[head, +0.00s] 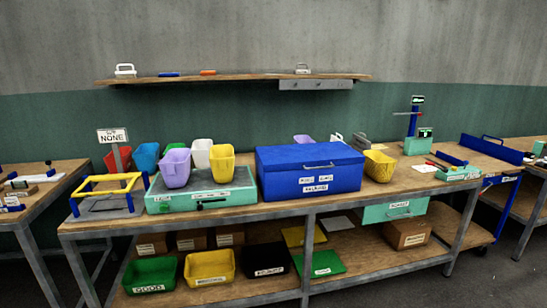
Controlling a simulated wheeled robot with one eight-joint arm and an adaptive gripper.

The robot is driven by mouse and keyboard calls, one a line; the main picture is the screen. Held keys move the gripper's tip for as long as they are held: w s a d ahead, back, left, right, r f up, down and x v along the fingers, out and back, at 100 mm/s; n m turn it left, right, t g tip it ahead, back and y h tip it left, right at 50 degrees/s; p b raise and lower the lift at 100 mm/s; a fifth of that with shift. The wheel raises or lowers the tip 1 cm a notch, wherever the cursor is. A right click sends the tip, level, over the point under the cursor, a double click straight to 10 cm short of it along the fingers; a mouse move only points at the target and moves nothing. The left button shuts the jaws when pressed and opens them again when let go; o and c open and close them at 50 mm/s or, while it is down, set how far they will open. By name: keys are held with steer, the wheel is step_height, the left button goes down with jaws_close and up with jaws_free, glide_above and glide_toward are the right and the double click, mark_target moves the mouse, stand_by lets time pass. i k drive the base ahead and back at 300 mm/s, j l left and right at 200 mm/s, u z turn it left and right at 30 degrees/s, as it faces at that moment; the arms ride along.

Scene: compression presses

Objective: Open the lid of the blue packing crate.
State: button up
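The blue packing crate (290,184) stands on the workbench, right of the middle of the head view. Its blue lid (307,156) is down and looks shut. The crate's back and inside are hidden. My gripper and arm do not show in this view.
A wall shelf (240,78) hangs above. The bench's front edge (400,185) runs before the crate.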

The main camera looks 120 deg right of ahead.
mark_target(315, 156)
steer(key=z, duration=0.4)
steer(key=k+z, duration=0.1)
steer(key=z, duration=0.35)
steer(key=l+z, duration=0.1)
steer(key=z, duration=0.75)
steer(key=l+z, duration=0.15)
steer(key=z, duration=0.25)
steer(key=k+l+z, duration=0.1)
steer(key=l+z, duration=1.15)
steer(key=i+l+z, duration=0.15)
steer(key=l+z, duration=0.25)
steer(key=i+l+z, duration=0.2)
steer(key=l+z, duration=0.2)
steer(key=i+l+z, duration=0.2)
steer(key=i+l, duration=0.5)
steer(key=l, duration=0.25)
steer(key=i+l+z, duration=0.15)
steer(key=i+l, duration=0.6)
steer(key=l, duration=0.15)
steer(key=i+l+u, duration=0.1)
steer(key=l+u, duration=0.15)
steer(key=l, duration=0.35)
steer(key=l+u, duration=0.2)
steer(key=l, duration=0.45)
steer(key=u, duration=2.05)
